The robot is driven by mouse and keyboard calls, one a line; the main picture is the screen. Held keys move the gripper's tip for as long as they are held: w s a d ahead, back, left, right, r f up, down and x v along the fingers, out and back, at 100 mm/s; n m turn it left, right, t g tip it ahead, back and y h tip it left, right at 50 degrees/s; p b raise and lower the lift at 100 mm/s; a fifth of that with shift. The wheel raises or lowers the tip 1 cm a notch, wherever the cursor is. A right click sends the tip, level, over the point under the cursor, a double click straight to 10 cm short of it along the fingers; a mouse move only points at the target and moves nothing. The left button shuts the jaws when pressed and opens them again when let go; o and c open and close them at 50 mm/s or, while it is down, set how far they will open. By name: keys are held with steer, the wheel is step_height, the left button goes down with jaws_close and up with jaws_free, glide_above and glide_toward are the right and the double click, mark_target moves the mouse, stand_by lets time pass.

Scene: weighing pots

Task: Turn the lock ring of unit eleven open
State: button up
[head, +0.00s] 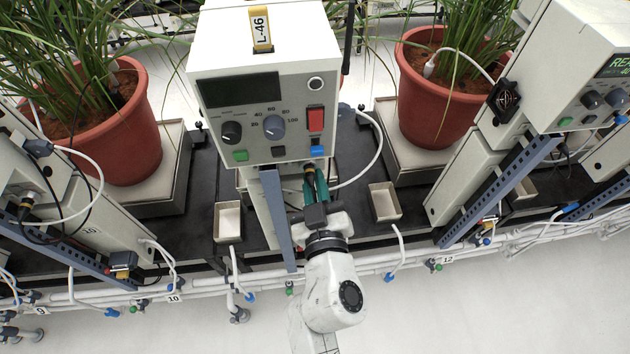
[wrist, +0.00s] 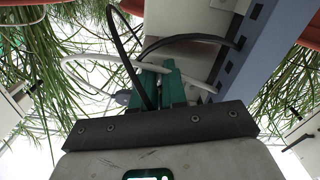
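The middle unit (head: 265,90) is a pale box tagged L-46, standing between the spots labelled 10 and 12; I see no number eleven on it. Under its front panel is a small dark connector with a brass-coloured band (head: 309,169), probably the lock ring. My gripper (head: 315,183) reaches up to it from below, its green fingers close together right at the connector. The green fingers also show in the wrist view (wrist: 162,87), with a narrow gap between them. The ring is hidden there, so I cannot tell whether they touch or grip it.
A blue-grey slotted post (head: 278,220) stands just left of my gripper. A white cable (head: 377,150) loops to the right, and black cables (wrist: 125,45) cross near the fingers. Small trays (head: 228,236) (head: 398,215) flank the unit. Potted plants (head: 115,150) (head: 430,110) stand on either side.

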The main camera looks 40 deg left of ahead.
steer(key=shift+r, duration=0.2)
jaws_close()
steer(key=shift+w+d+r+n+p, duration=0.1)
steer(key=shift+w+r+n+p, duration=0.1)
steer(key=shift+n, duration=0.7)
steer(key=shift+w+d+r+n+p, duration=0.1)
steer(key=shift+n+p, duration=0.1)
steer(key=shift+n, duration=0.7)
steer(key=shift+a, duration=0.1)
steer(key=o, duration=0.6)
jaws_free()
steer(key=shift+s, duration=0.1)
steer(key=shift+f, duration=0.1)
steer(key=v, duration=1.1)
